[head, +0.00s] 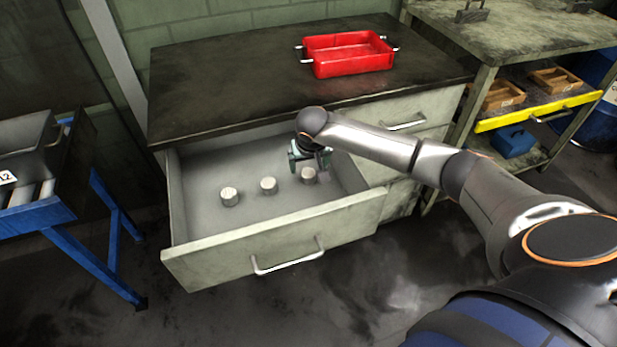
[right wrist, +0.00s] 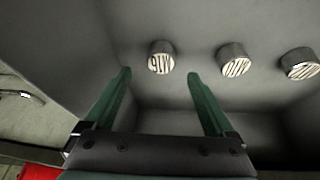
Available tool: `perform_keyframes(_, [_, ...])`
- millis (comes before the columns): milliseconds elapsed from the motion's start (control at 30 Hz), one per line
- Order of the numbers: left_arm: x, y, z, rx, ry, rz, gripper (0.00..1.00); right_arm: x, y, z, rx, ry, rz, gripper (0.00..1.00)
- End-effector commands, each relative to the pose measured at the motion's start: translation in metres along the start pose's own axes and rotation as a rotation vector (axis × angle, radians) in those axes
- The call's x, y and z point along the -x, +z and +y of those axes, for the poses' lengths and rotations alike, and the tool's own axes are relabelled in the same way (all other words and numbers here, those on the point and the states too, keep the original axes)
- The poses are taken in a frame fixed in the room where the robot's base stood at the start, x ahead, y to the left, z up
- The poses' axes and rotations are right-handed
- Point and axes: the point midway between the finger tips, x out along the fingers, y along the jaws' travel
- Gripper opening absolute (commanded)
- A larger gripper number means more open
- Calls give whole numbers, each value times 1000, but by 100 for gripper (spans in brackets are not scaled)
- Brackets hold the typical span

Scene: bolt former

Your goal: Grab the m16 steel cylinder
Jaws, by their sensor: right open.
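Three short steel cylinders stand in a row in the open drawer. The one nearest my right gripper (head: 309,160) is the right one in the head view (head: 309,175). In the right wrist view it is the left one (right wrist: 161,57), and its top marking looks like an upside-down M16. My right gripper is open and empty, its green fingers pointing down into the drawer. In the right wrist view this cylinder lies just beyond the gap between the fingertips, apart from both. The middle cylinder (head: 268,185) and the left cylinder (head: 229,196) stand clear. My left gripper is out of view.
The open drawer (head: 275,235) has walls around the cylinders and a handle in front. The dark worktop (head: 215,95) overhangs its back and holds a red tray (head: 350,68). A shelf bench (head: 550,40) stands at right, a blue-framed stand (head: 40,215) at left.

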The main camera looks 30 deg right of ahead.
Motion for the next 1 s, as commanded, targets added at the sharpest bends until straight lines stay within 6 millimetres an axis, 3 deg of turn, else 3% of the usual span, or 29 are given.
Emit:
perform_keyframes(233, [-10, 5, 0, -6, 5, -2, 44, -38, 5, -1, 0, 0, -1, 89])
perform_keyframes(567, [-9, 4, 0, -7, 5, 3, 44, -45, 4, -1, 1, -1, 0, 89])
perform_keyframes(1000, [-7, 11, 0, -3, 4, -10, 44, -45, 4, -1, 1, 0, -1, 42])
